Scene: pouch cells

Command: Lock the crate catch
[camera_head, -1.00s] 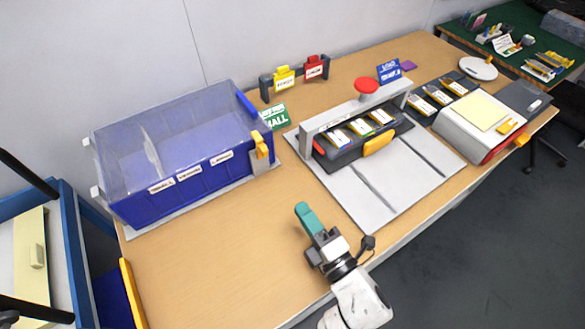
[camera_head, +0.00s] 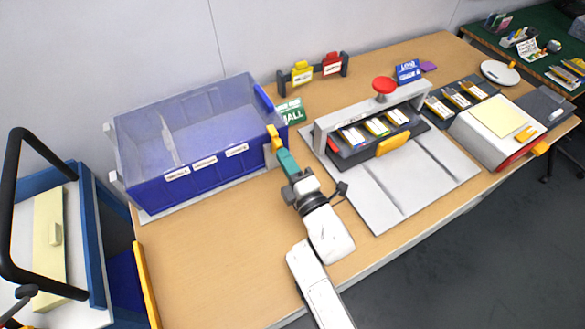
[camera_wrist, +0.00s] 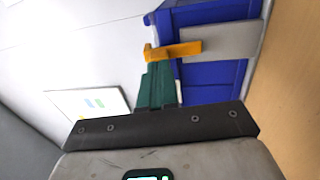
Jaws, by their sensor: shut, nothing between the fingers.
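The blue crate (camera_head: 205,180) with a clear lid stands at the left of the bench. Its yellow-orange catch (camera_head: 273,138) is at the crate's right front corner, above a grey plate. My gripper (camera_head: 283,154) has teal fingers, shut and empty, with the tips right at the catch. In the wrist view the catch (camera_wrist: 178,50) reaches sideways across the tips of my gripper (camera_wrist: 155,70), with the blue crate wall (camera_wrist: 215,85) behind. The tips look to be touching the catch or very close; I cannot tell which.
A green sign (camera_head: 290,111) stands just behind the catch. A grey press fixture (camera_head: 370,125) with a red knob and several cells is to the right. A blue-framed cart (camera_head: 88,240) is at the left. The bench front (camera_head: 205,255) is clear.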

